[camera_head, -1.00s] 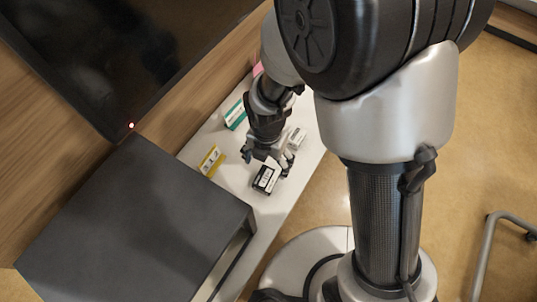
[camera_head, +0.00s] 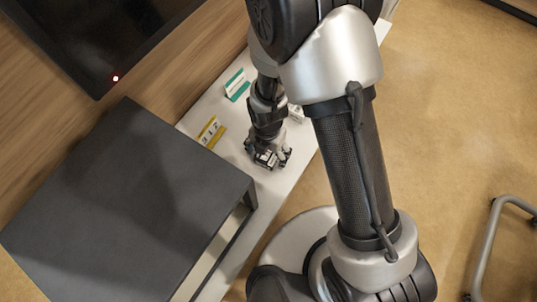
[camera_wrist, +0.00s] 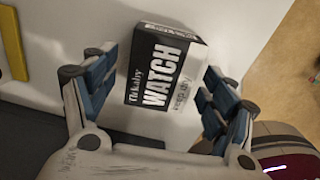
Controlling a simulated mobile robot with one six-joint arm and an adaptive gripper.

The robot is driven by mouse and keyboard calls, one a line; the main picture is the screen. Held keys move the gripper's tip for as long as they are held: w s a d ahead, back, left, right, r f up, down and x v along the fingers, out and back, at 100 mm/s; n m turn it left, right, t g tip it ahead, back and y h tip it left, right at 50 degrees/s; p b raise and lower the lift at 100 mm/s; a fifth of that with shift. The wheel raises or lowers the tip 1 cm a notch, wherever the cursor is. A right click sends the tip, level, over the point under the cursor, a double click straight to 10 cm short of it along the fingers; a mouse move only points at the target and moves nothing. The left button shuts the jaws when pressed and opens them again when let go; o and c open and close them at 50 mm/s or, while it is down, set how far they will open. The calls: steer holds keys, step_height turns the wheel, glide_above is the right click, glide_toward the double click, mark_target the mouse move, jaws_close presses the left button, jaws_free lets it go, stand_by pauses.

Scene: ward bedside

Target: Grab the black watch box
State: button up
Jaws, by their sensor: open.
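The black watch box (camera_wrist: 158,72) has a black and white face with "WATCH" printed on it. In the wrist view it lies on the white surface between the two blue-padded fingers of my gripper (camera_wrist: 160,88). The fingers are spread, with a visible gap on each side of the box. In the head view my gripper (camera_head: 268,158) is right over the box (camera_head: 265,159), which is mostly hidden by it.
A yellow box (camera_head: 210,132) and a green-and-white box (camera_head: 237,85) lie on the white table (camera_head: 190,125). A small white box (camera_head: 296,112) is beside my arm. A large dark grey cabinet (camera_head: 120,195) stands close to the left of the gripper.

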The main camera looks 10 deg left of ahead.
steer(key=shift+f, duration=0.35)
steer(key=shift+c, duration=0.6)
steer(key=c, duration=1.1)
